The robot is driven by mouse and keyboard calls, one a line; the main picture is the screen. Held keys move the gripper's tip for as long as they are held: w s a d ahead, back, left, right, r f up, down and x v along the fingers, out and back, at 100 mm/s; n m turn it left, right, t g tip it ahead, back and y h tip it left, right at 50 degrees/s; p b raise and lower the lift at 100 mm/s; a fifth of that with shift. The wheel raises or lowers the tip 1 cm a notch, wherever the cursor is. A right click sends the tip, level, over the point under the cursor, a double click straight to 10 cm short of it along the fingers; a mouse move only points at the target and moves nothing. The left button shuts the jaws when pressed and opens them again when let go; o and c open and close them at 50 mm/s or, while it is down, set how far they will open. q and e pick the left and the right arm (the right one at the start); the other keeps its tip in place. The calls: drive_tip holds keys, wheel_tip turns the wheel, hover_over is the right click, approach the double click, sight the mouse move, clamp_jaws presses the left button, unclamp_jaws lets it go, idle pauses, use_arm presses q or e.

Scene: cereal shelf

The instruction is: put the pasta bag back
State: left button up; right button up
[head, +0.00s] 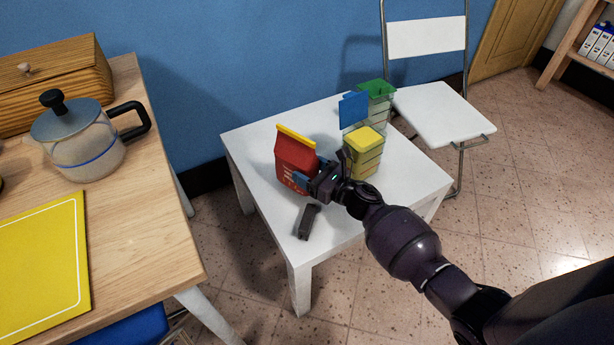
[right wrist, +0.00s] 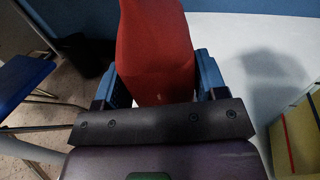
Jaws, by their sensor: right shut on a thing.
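The pasta bag (head: 291,160) is red with a yellow strip along its top. It is upright at the left part of the small white table (head: 265,135); I cannot tell whether its base touches the top. My right gripper (head: 306,181) is shut on the bag from its right side. In the right wrist view the red bag (right wrist: 157,50) sits between the two blue finger pads of the right gripper (right wrist: 155,82). My left gripper is in neither view.
Containers with a yellow lid (head: 364,139) and a green lid (head: 377,89) stand right of the bag. A dark object (head: 307,222) lies near the table's front edge. A white chair (head: 440,113) stands behind. A wooden table (head: 150,200) with a pot (head: 88,145) is at left.

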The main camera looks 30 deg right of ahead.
wheel_tip(320, 180, down, 2)
drive_tip(key=shift+f, duration=0.15)
drive_tip(key=shift+r, duration=0.2)
drive_tip(key=shift+f+b, duration=0.3)
drive_tip(key=shift+b, duration=0.1)
drive_tip(key=o, duration=1.1)
drive_tip(key=shift+c, duration=0.2)
drive_tip(key=shift+r, duration=0.1)
